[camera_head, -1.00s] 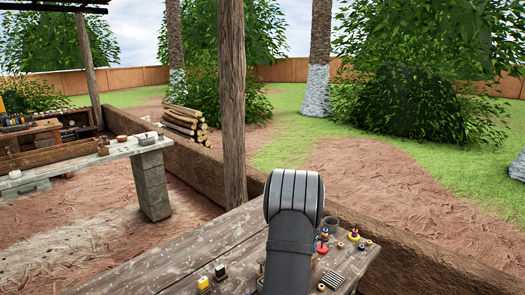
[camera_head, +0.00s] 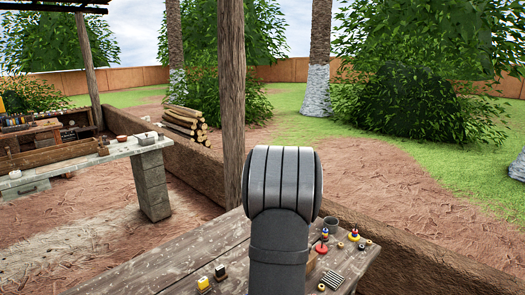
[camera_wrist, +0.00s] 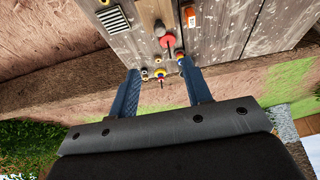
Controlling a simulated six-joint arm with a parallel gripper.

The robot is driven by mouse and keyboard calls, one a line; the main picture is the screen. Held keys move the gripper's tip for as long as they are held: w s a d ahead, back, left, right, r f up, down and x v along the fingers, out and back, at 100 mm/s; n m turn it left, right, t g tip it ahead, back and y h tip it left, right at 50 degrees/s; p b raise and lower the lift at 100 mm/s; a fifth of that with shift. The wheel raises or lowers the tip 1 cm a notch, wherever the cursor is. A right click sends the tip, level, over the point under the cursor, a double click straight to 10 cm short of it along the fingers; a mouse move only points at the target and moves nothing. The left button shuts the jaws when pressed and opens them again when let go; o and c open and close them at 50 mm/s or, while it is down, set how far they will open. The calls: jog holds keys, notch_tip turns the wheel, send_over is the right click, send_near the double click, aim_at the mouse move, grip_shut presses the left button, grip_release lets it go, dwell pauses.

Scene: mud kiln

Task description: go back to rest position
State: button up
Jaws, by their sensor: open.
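My gripper (camera_wrist: 158,92) shows in the wrist view with its two blue fingers wide apart and nothing between them. It is held above the wooden table (camera_wrist: 225,35), near the table's edge by the mud wall. In the head view my arm rises in front of the table (camera_head: 165,262) and hides its middle; the gripper itself is hidden there.
A wooden post (camera_head: 232,110) and low mud wall (camera_head: 400,250) stand behind.

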jog(key=x, duration=1.5)
jog(key=shift+s+a+f, duration=0.15)
jog(key=shift+a+f, duration=0.05)
jog(key=shift+f, duration=0.3)
jog(key=s+a, duration=0.3)
jog(key=s+a+r, duration=0.1)
jog(key=s+a, duration=0.1)
jog(key=shift+s+a, duration=0.2)
jog(key=shift+s, duration=0.05)
jog(key=v, duration=1.6)
jog(key=w+a+f+y, duration=0.1)
jog(key=a+f, duration=0.3)
jog(key=f, duration=0.2)
jog(key=shift+w+f+g, duration=0.2)
jog(key=shift+w+g, duration=0.05)
jog(key=shift+g, duration=0.15)
jog(key=s+d+r+h, duration=0.1)
jog(key=s+d+r, duration=0.1)
jog(key=d+r, duration=0.35)
jog(key=shift+t, duration=0.4)
jog(key=x, duration=0.8)
jog(key=w+a+x, duration=0.1)
jog(key=x, duration=0.3)
jog(key=shift+f, duration=0.1)
